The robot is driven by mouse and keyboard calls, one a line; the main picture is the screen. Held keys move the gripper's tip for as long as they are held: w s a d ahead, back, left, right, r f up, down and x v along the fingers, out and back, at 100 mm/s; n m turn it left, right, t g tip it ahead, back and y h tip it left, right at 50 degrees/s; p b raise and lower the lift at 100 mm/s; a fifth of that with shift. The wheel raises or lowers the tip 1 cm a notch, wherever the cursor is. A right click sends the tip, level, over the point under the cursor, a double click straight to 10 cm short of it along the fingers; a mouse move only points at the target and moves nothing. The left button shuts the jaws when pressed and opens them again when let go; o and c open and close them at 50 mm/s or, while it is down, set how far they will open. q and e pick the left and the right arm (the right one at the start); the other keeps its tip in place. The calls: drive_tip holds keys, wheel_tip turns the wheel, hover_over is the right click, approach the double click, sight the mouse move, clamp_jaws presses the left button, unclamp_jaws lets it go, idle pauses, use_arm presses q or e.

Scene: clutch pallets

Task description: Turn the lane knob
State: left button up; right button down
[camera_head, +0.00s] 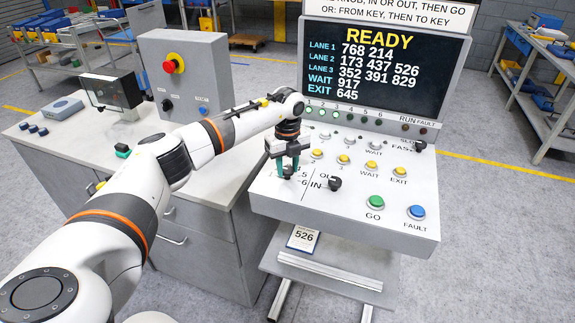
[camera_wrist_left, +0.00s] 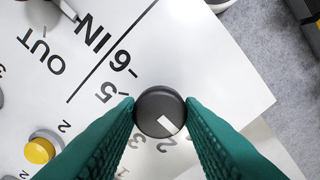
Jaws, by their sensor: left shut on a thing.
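The lane knob (camera_wrist_left: 152,104) is a dark round knob with a white pointer mark, seen from above in the left wrist view. Its mark points to the lower right of that view, towards a printed digit. Printed numbers 5 and 6 are beside it. My left gripper (camera_head: 288,172) is over the left part of the sloped white console (camera_head: 262,200). Its green fingers, also in the left wrist view (camera_wrist_left: 160,118), are shut on the knob from both sides. My right gripper is not in view.
The IN/OUT knob (camera_head: 335,183) is close to the right of the gripper. Yellow buttons (camera_head: 343,159), a green GO button (camera_head: 376,202) and a blue FAULT button (camera_head: 416,212) are on the same panel. The screen (camera_head: 385,70) reads READY. A grey box with a red button (camera_head: 173,63) stands left.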

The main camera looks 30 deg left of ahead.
sight(288, 169)
use_arm(q)
drive_tip(key=shift+w+r, duration=0.1)
drive_tip(key=shift+r, duration=0.05)
drive_tip(key=o, duration=1)
drive_tip(key=shift+r, duration=0.3)
wheel_tip(288, 169, up, 11)
drive_tip(key=b, duration=0.3)
drive_tip(key=shift+r+b, duration=0.15)
drive_tip(key=shift+b, duration=0.15)
